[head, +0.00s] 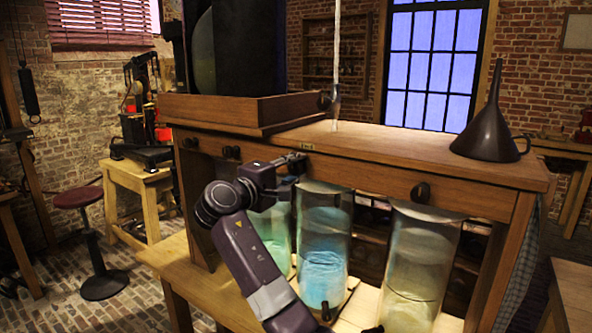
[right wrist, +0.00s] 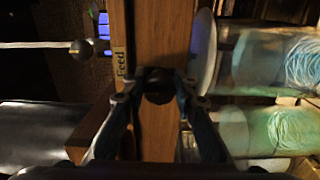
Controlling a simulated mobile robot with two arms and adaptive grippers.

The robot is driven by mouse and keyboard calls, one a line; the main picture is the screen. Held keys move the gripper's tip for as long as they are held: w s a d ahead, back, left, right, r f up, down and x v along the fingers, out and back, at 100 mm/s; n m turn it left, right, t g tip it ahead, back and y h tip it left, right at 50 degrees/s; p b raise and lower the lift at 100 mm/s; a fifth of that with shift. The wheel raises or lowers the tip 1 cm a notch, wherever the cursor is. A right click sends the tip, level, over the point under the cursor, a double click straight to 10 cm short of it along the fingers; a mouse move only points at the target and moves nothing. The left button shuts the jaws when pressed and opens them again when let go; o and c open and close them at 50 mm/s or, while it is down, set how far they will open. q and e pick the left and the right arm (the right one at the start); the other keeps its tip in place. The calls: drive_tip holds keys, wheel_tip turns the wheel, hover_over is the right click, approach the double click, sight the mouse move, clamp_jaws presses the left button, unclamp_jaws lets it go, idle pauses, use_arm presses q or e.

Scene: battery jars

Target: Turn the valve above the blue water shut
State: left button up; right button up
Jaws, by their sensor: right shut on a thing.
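The blue water fills the lower part of a tall glass jar (head: 323,262) under the wooden bench; the same jar shows at the upper right of the right wrist view (right wrist: 300,62). The dark round valve knob (right wrist: 158,84) sits on the bench's front rail, near the small "Feed" label (right wrist: 119,62). My right gripper (right wrist: 160,88) is shut on this knob, with one finger on each side. In the head view the right gripper (head: 297,165) hides the knob from sight. How far the knob is turned, I cannot tell. My left gripper is out of view.
A greenish jar (head: 272,232) stands left of the blue one, partly behind my arm, and a pale yellowish jar (head: 418,265) stands right under another knob (head: 420,192). A dark funnel (head: 490,135) stands on the bench top, which is clear in the middle.

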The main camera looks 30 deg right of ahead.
drive_tip(key=shift+f, duration=0.1)
drive_tip(key=o, duration=1.1)
drive_tip(key=v, duration=0.8)
